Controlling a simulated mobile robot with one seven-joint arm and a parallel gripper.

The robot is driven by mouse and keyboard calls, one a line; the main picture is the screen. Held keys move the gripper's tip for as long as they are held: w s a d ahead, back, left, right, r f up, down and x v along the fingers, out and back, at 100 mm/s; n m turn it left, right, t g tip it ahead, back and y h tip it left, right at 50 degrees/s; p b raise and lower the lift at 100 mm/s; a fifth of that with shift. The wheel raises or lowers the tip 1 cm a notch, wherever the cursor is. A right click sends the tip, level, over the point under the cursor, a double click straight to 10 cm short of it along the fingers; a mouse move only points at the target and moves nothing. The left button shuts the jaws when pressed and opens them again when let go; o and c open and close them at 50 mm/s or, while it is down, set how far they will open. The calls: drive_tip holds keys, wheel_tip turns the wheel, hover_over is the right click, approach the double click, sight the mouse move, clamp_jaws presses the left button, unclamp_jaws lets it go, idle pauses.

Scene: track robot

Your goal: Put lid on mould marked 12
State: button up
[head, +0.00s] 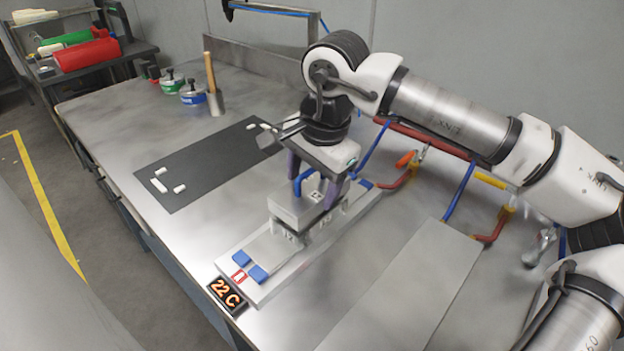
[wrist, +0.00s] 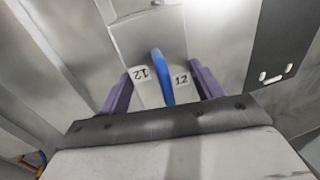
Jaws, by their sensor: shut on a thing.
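My gripper (head: 318,185) is shut on the blue handle (head: 304,181) of a grey block-shaped lid (head: 290,207). In the wrist view the purple fingers (wrist: 163,88) stand on either side of the blue handle (wrist: 161,75). Two white tags reading 12 show there beside the handle, one of them turned. In the head view the lid is over a dark mould body (head: 307,226) on a long light metal plate (head: 262,288). A mark like 12 shows low on the near side. I cannot tell whether the lid touches the mould.
Blue pads (head: 257,273) and a 22 C display (head: 226,294) are at the plate's near end. A black mat (head: 205,170) with small white pieces lies left. Tins (head: 172,84) and a wooden-handled tool (head: 210,75) stand behind. Colored pipes (head: 480,240) run right. Bare table lies between mat and plate.

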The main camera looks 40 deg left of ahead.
drive_tip(key=shift+f+b, duration=0.85)
drive_tip(key=shift+b, duration=0.15)
idle(1.1)
drive_tip(key=o, duration=1.3)
wheel_tip(320, 180, up, 14)
drive_tip(key=d, duration=0.2)
drive_tip(key=shift+s+d+f, duration=0.15)
drive_tip(key=shift+s+d, duration=0.1)
drive_tip(key=shift+d, duration=0.05)
